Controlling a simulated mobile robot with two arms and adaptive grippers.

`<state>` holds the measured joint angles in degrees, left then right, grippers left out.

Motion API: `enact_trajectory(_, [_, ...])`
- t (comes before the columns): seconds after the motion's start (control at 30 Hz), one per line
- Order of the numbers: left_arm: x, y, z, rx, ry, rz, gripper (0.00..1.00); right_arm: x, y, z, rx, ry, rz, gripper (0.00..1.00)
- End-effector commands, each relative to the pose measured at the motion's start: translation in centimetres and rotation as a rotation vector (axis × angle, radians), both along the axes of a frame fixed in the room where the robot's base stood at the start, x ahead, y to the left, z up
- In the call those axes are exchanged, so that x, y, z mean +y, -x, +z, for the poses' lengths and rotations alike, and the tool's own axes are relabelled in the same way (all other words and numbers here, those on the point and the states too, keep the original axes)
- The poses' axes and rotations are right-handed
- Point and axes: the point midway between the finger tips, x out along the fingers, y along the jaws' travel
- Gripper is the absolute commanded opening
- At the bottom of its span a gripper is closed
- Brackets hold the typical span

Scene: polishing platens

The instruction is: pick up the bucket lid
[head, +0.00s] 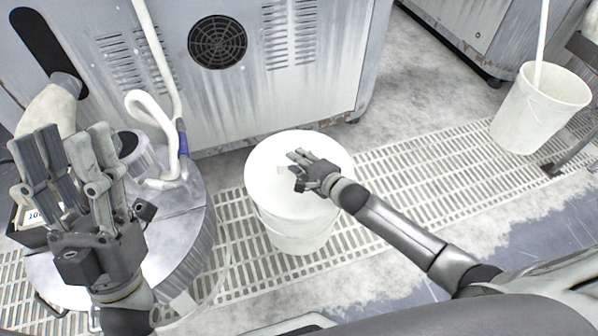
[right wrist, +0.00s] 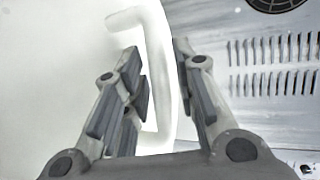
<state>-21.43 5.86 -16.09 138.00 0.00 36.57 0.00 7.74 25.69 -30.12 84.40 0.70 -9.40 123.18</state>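The white bucket lid (head: 275,202) sits on a white bucket (head: 300,241) at the middle of the head view. My right gripper (head: 297,160) is over the lid. In the right wrist view, the lid (right wrist: 55,70) fills the left side and its pale handle (right wrist: 157,75) shows between the fingers of my right gripper (right wrist: 157,55). The fingers stand apart, with a gap visible beside the handle near the tips; contact lower down is unclear. My left gripper (head: 68,140) is raised at the left, open and empty, away from the lid.
A round metal drum (head: 190,222) with a white hose (head: 140,105) stands left of the bucket. A grey machine cabinet (head: 305,95) is behind it. An open white bucket (head: 520,120) stands at the right on the floor grating (head: 430,170).

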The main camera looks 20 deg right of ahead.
Motion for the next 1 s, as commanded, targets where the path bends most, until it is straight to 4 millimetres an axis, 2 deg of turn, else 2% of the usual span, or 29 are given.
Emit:
enact_trajectory(0.3, [0.08, 0.43, 0.2, -0.024, 0.007, -0.001, 0.4, 0.06, -0.17, -0.05, 0.0, 0.0, 0.0, 0.27])
enact_trajectory(0.53, [0.08, 0.41, 0.18, -0.023, 0.007, -0.001, 0.4, 0.06, -0.15, -0.08, 0.001, 0.001, 0.0, 0.0])
enact_trajectory(1.0, [0.09, 0.39, 0.2, -0.022, 0.006, -0.001, 0.4, -0.04, -0.04, -0.32, 0.005, 0.009, 0.0, 0.0])
